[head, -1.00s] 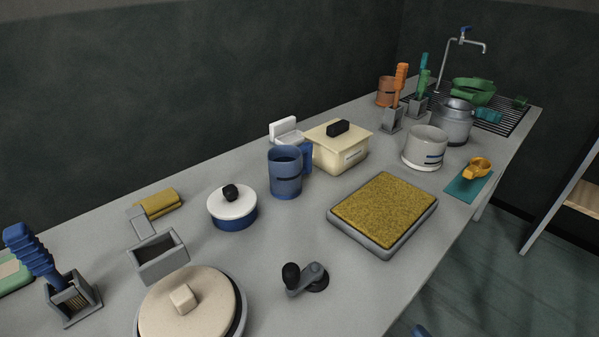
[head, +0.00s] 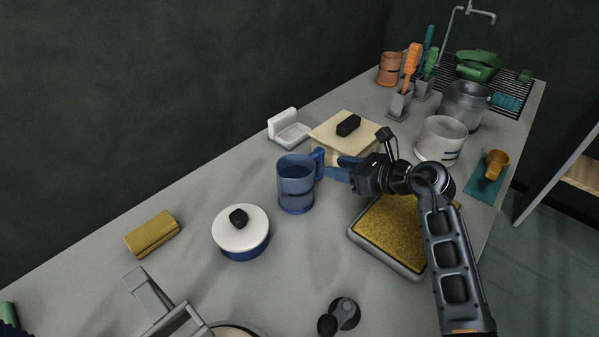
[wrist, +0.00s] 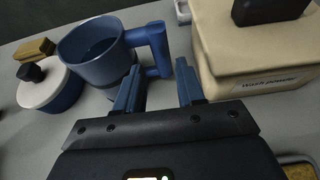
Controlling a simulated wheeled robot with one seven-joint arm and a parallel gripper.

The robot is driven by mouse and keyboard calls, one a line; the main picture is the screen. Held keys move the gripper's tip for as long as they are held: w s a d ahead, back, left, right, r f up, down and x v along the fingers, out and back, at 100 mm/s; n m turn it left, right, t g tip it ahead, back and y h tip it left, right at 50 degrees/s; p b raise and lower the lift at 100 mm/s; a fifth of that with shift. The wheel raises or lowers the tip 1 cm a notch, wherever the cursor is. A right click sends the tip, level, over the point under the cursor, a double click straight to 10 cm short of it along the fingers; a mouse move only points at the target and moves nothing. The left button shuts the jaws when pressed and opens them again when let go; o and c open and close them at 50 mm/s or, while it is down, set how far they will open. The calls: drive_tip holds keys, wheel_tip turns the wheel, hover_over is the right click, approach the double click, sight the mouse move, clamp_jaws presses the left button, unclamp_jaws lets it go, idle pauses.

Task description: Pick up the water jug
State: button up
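The water jug (head: 296,186) is a blue cylinder with a dark band and a side handle, upright on the grey counter in the head view. It also shows at the upper left of the wrist view (wrist: 97,58), with its handle (wrist: 158,45) turned toward my gripper. My gripper (head: 337,169) is to the right of the jug at handle height, pointing at it. In the wrist view my gripper's (wrist: 158,70) two blue fingers are apart, with the handle's lower part at or between their tips. I cannot tell whether they touch it.
A cream wash powder box (wrist: 255,50) stands close on the right of my fingers. A white-lidded blue pot (head: 241,234) is left of the jug. A yellow-topped tray (head: 388,232) lies under my arm. A white holder (head: 288,130) stands behind.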

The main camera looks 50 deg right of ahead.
sight(322, 163)
drive_tip(key=x, duration=0.7)
drive_tip(key=shift+w+f, duration=0.15)
drive_tip(key=shift+w, duration=0.1)
clamp_jaws()
idle(1.2)
